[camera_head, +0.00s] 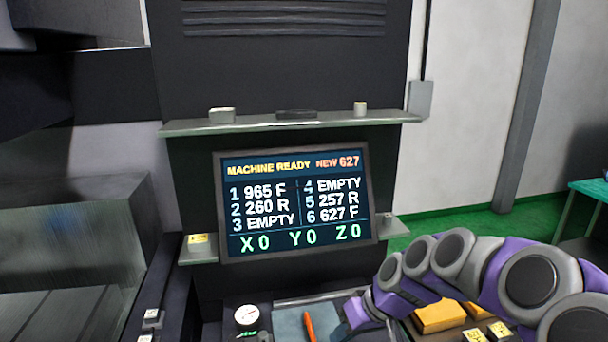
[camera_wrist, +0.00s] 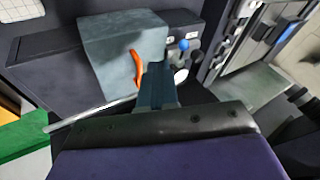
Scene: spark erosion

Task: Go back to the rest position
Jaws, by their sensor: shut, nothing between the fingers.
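My purple and grey arm comes in from the right in the head view and bends down toward the bench below the screen. The arm's end is low in that view and its fingers cannot be made out there. In the wrist view my gripper (camera_wrist: 158,85) shows as narrow dark fingers, shut with nothing between them. An orange tool (camera_wrist: 137,68) lies just past and left of the fingertips, in front of a grey-blue block (camera_wrist: 120,42). The orange tool also shows in the head view (camera_head: 309,326).
The machine screen (camera_head: 295,203) reads MACHINE READY. A shelf (camera_head: 290,124) with small items is above it. A dial gauge (camera_head: 247,317) and yellow blocks (camera_head: 440,316) lie on the bench. A green table (camera_head: 590,187) stands at far right. Green floor lies behind my arm.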

